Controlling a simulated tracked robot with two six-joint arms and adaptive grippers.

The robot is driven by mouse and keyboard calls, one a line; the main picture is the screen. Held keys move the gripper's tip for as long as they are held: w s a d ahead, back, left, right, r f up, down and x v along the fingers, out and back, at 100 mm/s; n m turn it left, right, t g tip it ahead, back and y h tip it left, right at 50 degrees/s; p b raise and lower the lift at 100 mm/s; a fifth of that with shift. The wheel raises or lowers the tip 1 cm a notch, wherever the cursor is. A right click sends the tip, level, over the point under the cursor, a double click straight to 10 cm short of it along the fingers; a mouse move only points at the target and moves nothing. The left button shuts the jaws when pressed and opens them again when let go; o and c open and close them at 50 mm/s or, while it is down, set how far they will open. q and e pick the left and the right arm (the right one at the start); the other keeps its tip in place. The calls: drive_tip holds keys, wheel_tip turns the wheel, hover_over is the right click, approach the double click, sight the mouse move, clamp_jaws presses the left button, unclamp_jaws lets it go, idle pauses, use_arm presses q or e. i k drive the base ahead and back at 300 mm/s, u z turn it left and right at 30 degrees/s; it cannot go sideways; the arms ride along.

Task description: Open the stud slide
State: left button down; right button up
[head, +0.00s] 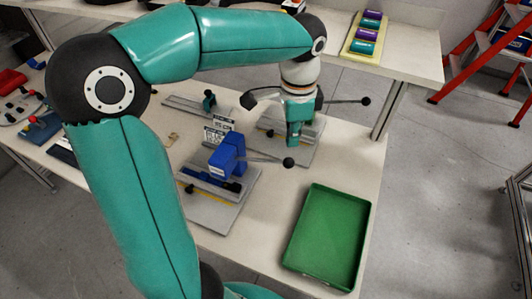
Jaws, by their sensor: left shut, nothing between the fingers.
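I cannot tell for sure which part is the stud slide. A blue press (235,150) stands on a grey plate (222,216) at the middle of the table, with a lever ending in a black ball knob (288,162). A second grey plate (308,150) lies behind it to the right, with a small dark knob (270,133) at its left. My left gripper (295,128) points down over this second plate, shut and empty. Its fingertips are hard to make out against the teal parts there. Whether it touches anything is unclear. My right gripper is not in view.
A green tray (303,266) lies at the table's front right. Another plate with a small upright part (208,100) is at the back. A black ball knob (366,101) sticks out right of my gripper. A yellow holder (353,48) with coloured pieces is on the far table.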

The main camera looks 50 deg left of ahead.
sight(235, 198)
drive_tip(key=k, duration=1)
